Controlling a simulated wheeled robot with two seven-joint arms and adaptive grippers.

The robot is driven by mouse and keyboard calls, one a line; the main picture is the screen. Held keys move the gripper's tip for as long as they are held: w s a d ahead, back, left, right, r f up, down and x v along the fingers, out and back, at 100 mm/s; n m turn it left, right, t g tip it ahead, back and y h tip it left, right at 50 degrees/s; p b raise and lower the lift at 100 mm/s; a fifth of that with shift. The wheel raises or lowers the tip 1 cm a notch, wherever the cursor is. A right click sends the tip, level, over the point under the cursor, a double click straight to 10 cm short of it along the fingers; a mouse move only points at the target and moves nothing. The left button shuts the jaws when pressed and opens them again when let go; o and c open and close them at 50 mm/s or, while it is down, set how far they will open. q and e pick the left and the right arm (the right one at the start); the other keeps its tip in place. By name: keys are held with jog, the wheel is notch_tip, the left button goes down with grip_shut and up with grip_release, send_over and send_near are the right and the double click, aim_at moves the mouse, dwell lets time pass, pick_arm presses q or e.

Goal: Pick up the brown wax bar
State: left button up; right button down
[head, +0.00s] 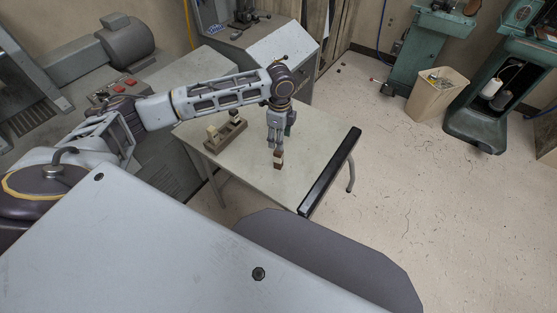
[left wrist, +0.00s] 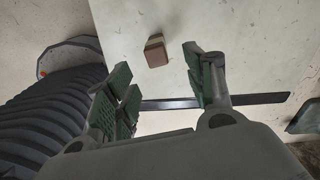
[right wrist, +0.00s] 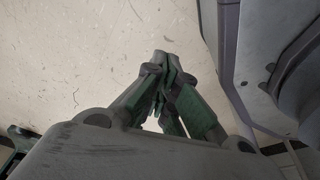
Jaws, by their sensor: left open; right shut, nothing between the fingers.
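The brown wax bar (head: 278,161) is a small brown block with a lighter top, upright on the pale table (head: 310,150) near its front edge. In the left wrist view the bar (left wrist: 156,54) lies ahead of and between the fingertips, with a gap on both sides. My left gripper (head: 276,146) points down just above the bar in the head view; it is open and empty, and whether it touches the bar is unclear there. My right gripper (right wrist: 167,62) is shut and empty over the floor in the right wrist view; it is not in the head view.
A small wooden rack (head: 225,139) with pale blocks stands on the table left of my left gripper. A black bar (head: 330,172) runs along the table's right edge. A beige bin (head: 436,95) and green machines (head: 484,120) stand on the floor at the right.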

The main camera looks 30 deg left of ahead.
aim_at(278, 152)
pick_arm(q)
notch_tip(278, 152, down, 2)
jog(key=shift+f, duration=0.45)
pick_arm(e)
jog(key=shift+w+a+r, duration=0.15)
jog(key=shift+a+r, duration=0.5)
jog(key=shift+a, duration=0.1)
pick_arm(q)
jog(key=shift+f, duration=0.1)
pick_arm(e)
jog(key=shift+w+d, duration=0.1)
jog(key=shift+w, duration=0.05)
pick_arm(q)
jog(key=shift+s+f+b, duration=0.1)
jog(key=shift+f+b, duration=0.3)
jog(key=shift+f, duration=0.05)
jog(key=shift+s+a+f, duration=0.1)
jog(key=shift+s+f, duration=0.05)
jog(key=shift+f, duration=0.65)
jog(key=shift+f+b, duration=0.45)
jog(key=shift+f, duration=0.8)
pick_arm(e)
jog(key=w+r, duration=0.1)
jog(key=a+r, duration=0.1)
jog(key=r, duration=0.1)
jog(key=shift+w+a, duration=0.1)
jog(key=shift+w, duration=0.3)
